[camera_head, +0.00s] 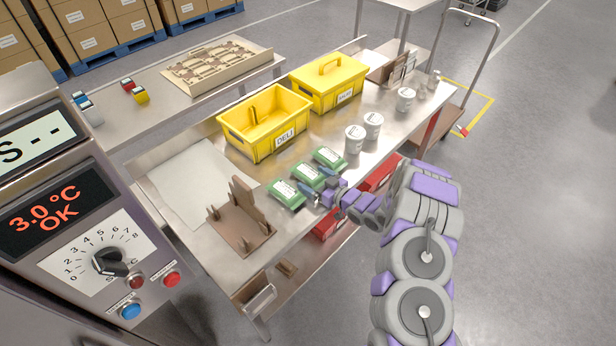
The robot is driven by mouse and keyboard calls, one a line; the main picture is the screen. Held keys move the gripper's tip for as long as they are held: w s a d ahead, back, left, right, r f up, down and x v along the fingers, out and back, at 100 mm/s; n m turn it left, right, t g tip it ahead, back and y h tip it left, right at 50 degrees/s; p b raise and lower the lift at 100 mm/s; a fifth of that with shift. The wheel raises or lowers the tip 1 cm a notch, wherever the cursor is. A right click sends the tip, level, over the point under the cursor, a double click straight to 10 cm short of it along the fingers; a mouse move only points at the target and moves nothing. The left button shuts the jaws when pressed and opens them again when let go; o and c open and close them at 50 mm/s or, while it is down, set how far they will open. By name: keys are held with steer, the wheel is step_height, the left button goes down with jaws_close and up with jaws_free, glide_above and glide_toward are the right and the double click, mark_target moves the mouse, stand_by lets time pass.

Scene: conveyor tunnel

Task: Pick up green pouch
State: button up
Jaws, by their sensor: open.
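Three green pouches with white labels lie in a slanted row on the steel table. The near one (286,194) is at the left, the middle one (305,174) is between, and the far one (329,158) is at the right. My gripper (317,184) comes in from the right, low over the table. Its fingers are apart and empty at the right end of the middle pouch. They hide a little of that pouch's edge. I cannot tell whether a finger touches it.
An open yellow bin marked DELI (252,150) and a lidded yellow box (328,100) stand behind the pouches. White tubs (354,139) stand to the right. A brown pegged stand (240,235) is at the near left. A clear sheet area (190,180) lies behind it.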

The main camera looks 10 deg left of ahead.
steer(key=shift+w+a, duration=0.2)
steer(key=shift+a, duration=0.2)
steer(key=shift+d, duration=0.1)
steer(key=shift+f, duration=0.1)
steer(key=shift+c, duration=0.4)
steer(key=c, duration=1.1)
